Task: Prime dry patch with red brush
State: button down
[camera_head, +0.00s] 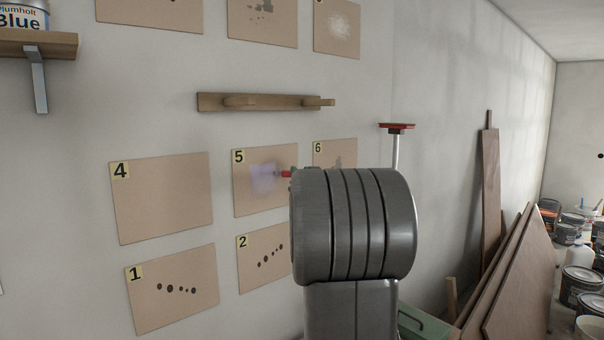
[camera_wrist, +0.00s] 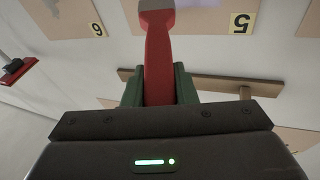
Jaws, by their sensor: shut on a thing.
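My gripper (camera_wrist: 158,72) is shut on the handle of the red brush (camera_wrist: 159,48), with a green finger on each side. The brush head is cut off by the top edge of the wrist view. In the head view my arm hides most of the gripper, and a bit of the red brush (camera_head: 286,174) shows in front of panel 5 (camera_head: 243,199). Panel 5 has a pale bluish-purple patch (camera_head: 263,180); I cannot tell whether the brush touches it. The upper right panel (camera_head: 322,46) has a whitish, powdery patch (camera_head: 340,27).
Panel 6 (camera_head: 323,149) has grey marks and is partly behind my arm. Panels 1 (camera_head: 146,318) and 2 (camera_head: 252,277) have dark holes; panel 4 (camera_head: 165,215) is plain. A wooden rack (camera_head: 290,102) juts out above. A red-topped tool (camera_head: 397,126) stands right; boards (camera_head: 515,275) lean beyond.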

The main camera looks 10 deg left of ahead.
notch_tip(320, 180, down, 6)
jog(key=b, duration=0.4)
jog(key=shift+b, duration=0.4)
jog(key=shift+r, duration=0.1)
jog(key=s+d, duration=0.4)
jog(key=d, duration=0.1)
jog(key=shift+s+d+p, duration=0.15)
jog(key=shift+d+p, duration=0.1)
jog(key=shift+p, duration=0.1)
jog(key=shift+a, duration=0.1)
dwell(0.7)
